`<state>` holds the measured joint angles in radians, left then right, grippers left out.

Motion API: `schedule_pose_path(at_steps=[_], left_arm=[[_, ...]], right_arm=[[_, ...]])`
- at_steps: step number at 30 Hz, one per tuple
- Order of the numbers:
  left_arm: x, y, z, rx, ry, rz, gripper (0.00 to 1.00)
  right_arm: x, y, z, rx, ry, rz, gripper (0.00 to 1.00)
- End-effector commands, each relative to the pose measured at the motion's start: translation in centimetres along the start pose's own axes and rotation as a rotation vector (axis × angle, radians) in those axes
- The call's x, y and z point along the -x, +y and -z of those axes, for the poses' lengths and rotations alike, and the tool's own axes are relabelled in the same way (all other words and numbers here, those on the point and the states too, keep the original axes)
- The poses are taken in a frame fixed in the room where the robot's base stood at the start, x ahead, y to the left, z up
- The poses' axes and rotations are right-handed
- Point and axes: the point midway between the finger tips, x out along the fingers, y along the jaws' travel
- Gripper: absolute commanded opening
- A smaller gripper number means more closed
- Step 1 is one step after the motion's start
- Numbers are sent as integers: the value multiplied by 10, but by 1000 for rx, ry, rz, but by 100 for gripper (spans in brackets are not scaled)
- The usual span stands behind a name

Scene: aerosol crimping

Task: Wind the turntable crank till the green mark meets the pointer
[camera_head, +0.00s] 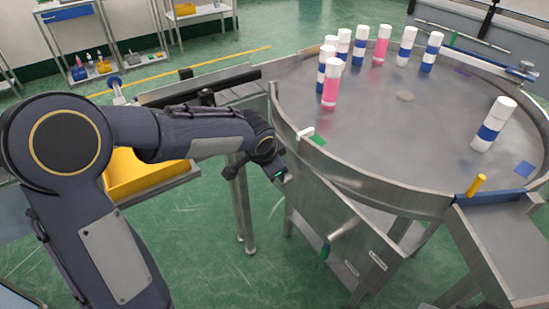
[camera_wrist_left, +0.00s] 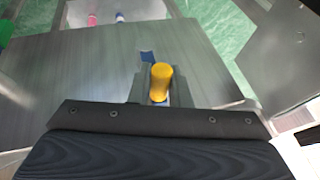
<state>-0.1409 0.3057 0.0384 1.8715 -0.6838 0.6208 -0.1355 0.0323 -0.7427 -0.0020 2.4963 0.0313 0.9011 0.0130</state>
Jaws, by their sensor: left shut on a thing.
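In the left wrist view my left gripper (camera_wrist_left: 158,98) is shut on a yellow knob (camera_wrist_left: 161,80), which stands up between the fingers. In the head view my left arm reaches the turntable's front left, and its fingers are hidden there. The round grey turntable (camera_head: 400,135) has a raised metal rim. A green mark (camera_head: 318,141) lies at its left front edge, close beside a small white piece (camera_head: 305,132) that looks like the pointer. I cannot tell whether they line up exactly. My right gripper is not in view.
Several white-capped bottles with blue or pink bands (camera_head: 330,87) stand at the back and left; one (camera_head: 493,124) stands at the right. A side panel (camera_head: 335,215) slopes below the rim.

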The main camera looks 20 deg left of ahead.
Motion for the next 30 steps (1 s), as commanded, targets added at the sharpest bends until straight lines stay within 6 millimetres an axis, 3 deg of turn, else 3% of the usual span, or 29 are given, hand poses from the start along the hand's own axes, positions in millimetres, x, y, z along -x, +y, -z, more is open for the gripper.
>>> schedule_pose_path(at_steps=[17,18,22,30], left_arm=[[-2,-1,-1,10,-3,-33,0],[-2,0,-1,10,-3,-33,19],[-2,-1,-1,10,-3,-33,36],[-1,-1,-1,10,-2,-32,38]], right_arm=[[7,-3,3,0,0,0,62],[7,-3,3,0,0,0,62],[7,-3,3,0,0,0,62],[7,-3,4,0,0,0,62]])
